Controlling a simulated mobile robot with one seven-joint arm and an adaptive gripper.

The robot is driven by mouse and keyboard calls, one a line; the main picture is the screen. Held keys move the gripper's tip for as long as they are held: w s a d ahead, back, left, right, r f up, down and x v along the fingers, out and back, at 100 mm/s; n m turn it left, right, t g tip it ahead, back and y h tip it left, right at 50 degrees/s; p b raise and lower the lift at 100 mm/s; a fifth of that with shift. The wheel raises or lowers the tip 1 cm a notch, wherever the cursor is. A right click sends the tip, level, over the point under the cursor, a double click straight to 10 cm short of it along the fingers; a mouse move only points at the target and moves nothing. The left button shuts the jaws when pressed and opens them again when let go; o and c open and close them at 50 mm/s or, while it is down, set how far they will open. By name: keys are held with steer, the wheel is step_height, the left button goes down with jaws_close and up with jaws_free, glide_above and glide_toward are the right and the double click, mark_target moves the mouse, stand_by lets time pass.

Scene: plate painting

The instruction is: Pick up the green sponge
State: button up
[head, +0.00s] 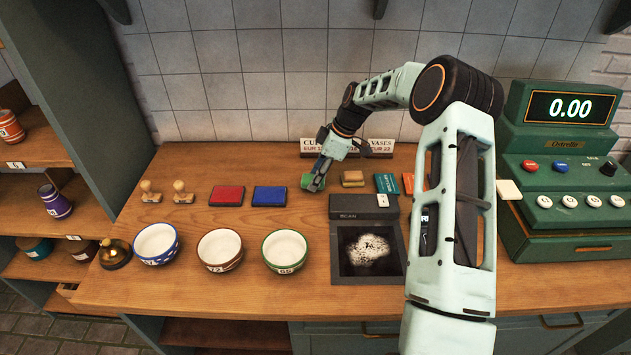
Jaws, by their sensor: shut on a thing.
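The green sponge (306,181) is at the back of the wooden counter, left of the scanner. My gripper (316,181) is shut on it, with the fingers covering part of its right side. The sponge is low, at or just above the counter; I cannot tell whether it touches the wood. A tan sponge-like block (352,179) lies to the right of my gripper.
A red pad (227,196) and a blue pad (269,196) lie to the left. Three bowls, the nearest one green-rimmed (285,251), stand in front. The scanner (358,208) and a green cash register (560,165) are to the right. A price sign (380,146) stands behind.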

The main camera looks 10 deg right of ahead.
steer(key=s+d+r+b, duration=0.3)
steer(key=s+d+r, duration=0.4)
steer(key=s+r, duration=0.4)
steer(key=shift+s+d+r, duration=0.2)
steer(key=shift+s+d, duration=0.2)
steer(key=o, duration=0.3)
steer(key=c, duration=0.4)
steer(key=shift+s+f, duration=0.1)
steer(key=shift+f, duration=0.05)
